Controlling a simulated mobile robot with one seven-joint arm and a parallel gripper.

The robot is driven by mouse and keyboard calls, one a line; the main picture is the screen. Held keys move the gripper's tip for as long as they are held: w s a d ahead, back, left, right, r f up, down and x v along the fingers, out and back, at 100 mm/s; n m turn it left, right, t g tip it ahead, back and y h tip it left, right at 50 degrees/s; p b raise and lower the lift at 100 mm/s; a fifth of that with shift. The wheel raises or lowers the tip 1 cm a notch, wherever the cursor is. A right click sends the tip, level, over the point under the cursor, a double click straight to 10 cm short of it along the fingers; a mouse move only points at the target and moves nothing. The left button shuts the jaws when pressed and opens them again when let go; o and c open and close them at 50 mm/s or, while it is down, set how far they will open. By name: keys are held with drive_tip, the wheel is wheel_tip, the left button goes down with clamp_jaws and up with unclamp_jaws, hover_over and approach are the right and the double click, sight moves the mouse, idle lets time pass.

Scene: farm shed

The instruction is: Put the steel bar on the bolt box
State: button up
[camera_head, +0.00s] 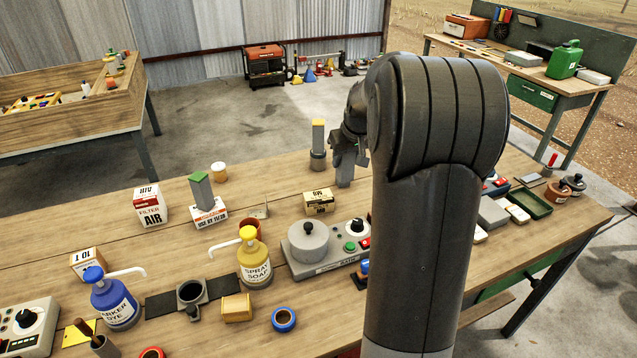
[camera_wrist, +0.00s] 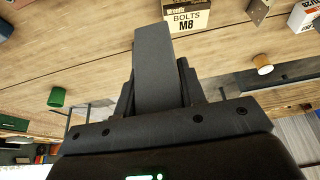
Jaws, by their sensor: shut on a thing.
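The steel bar, plain dark grey, is held upright in my gripper (camera_head: 347,156); its lower part (camera_head: 344,174) shows below the fingers in the head view. In the wrist view the bar (camera_wrist: 153,65) sticks out between the two fingers (camera_wrist: 160,92), which are shut on it. The bolt box (camera_head: 319,203), a small tan and black carton marked M8, stands on the bench just left of and nearer than the bar. It also shows in the wrist view (camera_wrist: 187,18), beyond the bar's far end. I cannot tell the exact gap between them. The box's top looks bare.
A yellow-topped bar (camera_head: 318,137) stands in a round holder left of my gripper. A green-topped bar (camera_head: 200,192) stands on a white and red box (camera_head: 208,214). My arm hides part of the bench.

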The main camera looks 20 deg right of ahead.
drive_tip(key=shift+w+a+f, duration=0.9)
drive_tip(key=shift+f, duration=0.5)
drive_tip(key=shift+w+a+f, duration=0.85)
drive_tip(key=shift+a+f, duration=0.1)
drive_tip(key=shift+f, duration=0.5)
drive_tip(key=shift+w+a+f, duration=0.9)
drive_tip(key=shift+f, duration=0.5)
drive_tip(key=shift+f, duration=0.2)
drive_tip(key=o, duration=1.2)
drive_tip(key=shift+c, duration=0.2)
